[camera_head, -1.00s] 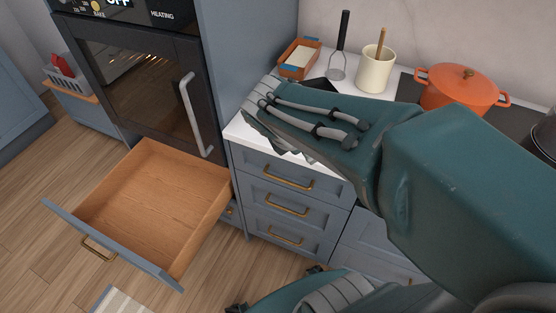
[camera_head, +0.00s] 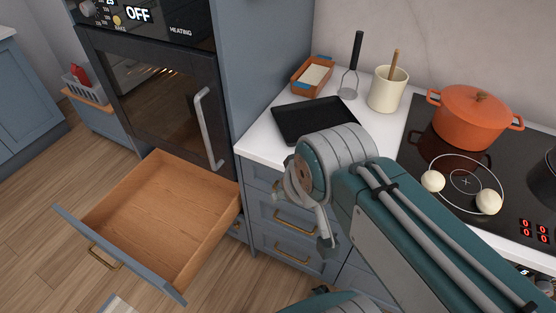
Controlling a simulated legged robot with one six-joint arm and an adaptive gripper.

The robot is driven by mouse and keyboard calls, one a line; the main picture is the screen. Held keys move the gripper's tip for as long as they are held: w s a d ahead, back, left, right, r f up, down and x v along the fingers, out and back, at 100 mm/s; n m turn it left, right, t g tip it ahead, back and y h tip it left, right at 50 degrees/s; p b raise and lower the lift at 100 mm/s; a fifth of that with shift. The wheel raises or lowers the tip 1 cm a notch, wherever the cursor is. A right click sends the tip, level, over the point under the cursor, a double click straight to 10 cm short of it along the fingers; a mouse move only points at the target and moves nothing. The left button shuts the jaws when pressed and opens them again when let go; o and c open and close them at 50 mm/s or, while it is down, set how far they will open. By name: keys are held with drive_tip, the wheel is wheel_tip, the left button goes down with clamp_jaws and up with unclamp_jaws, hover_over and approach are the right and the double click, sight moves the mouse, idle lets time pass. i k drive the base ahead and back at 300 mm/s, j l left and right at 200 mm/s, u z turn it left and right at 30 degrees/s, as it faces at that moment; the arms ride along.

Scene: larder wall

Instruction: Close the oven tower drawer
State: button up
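The oven tower drawer (camera_head: 118,256) is pulled far out below the oven, at the left. Its blue-grey front panel has a brass handle (camera_head: 104,258). Its wooden interior is empty. The oven tower (camera_head: 155,95) stands behind it, with its dark glass door shut. My arm reaches in from the lower right and bends above the counter's front edge, to the right of the drawer and apart from it.
A drawer cabinet (camera_head: 268,212) with brass handles stands right of the open drawer. The white counter (camera_head: 262,140) holds a black tray (camera_head: 300,120), an orange dish, a utensil crock (camera_head: 387,90) and an orange pot (camera_head: 470,118) on the hob. Wood floor (camera_head: 40,210) lies clear left of the drawer.

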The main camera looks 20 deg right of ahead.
sight(163, 220)
drive_tip(key=k+j+u, duration=0.15)
drive_tip(key=j+u, duration=0.15)
drive_tip(key=k+j+u, duration=0.25)
drive_tip(key=j+u, duration=0.3)
drive_tip(key=j, duration=0.15)
drive_tip(key=i+l, duration=0.2)
drive_tip(key=i, duration=0.2)
drive_tip(key=i+l+u, duration=0.1)
drive_tip(key=i, duration=0.25)
drive_tip(key=i+l, duration=0.3)
drive_tip(key=i, duration=0.05)
